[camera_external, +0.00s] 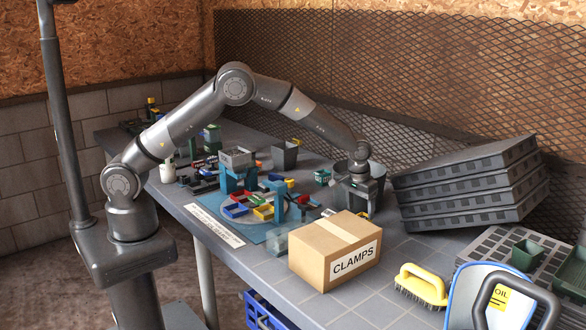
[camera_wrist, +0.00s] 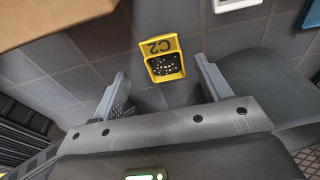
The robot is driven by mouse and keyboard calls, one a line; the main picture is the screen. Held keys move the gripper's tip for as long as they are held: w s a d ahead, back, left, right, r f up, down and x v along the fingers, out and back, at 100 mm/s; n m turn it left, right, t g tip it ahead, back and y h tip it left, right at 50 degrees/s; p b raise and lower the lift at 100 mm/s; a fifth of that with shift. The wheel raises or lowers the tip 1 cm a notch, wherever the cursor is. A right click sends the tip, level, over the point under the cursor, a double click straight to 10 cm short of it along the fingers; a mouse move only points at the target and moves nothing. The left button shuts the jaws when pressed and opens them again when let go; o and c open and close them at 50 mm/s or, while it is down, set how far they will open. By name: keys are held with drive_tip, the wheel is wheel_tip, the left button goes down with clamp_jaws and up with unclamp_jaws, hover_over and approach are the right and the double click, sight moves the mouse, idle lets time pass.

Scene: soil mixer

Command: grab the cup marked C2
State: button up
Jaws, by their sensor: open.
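The cup marked C2 (camera_wrist: 158,47) is a small yellow square cup with dark, white-specked contents. In the wrist view it sits upright on the grey tiled table, label upside down. My gripper (camera_wrist: 162,76) is open and empty, one finger on either side of the cup in the picture. The cup appears beyond the fingertips, and I see no contact. How far below the fingertips it lies is hard to tell. I cannot make out this cup there.
The CLAMPS box (camera_external: 335,250) stands close in front of my gripper, and stacked black trays (camera_external: 465,190) stand to the right. A dark grey container (camera_wrist: 268,85) is close beside the right finger. A blue station with coloured cups (camera_external: 245,207) lies left.

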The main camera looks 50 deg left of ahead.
drive_tip(key=f, duration=0.2)
drive_tip(key=w+f, duration=0.1)
drive_tip(key=f, duration=0.4)
drive_tip(key=shift+w+a, duration=0.2)
drive_tip(key=shift+w, duration=0.1)
drive_tip(key=shift+c, duration=0.3)
drive_tip(key=shift+r, duration=0.1)
drive_tip(key=c, duration=1)
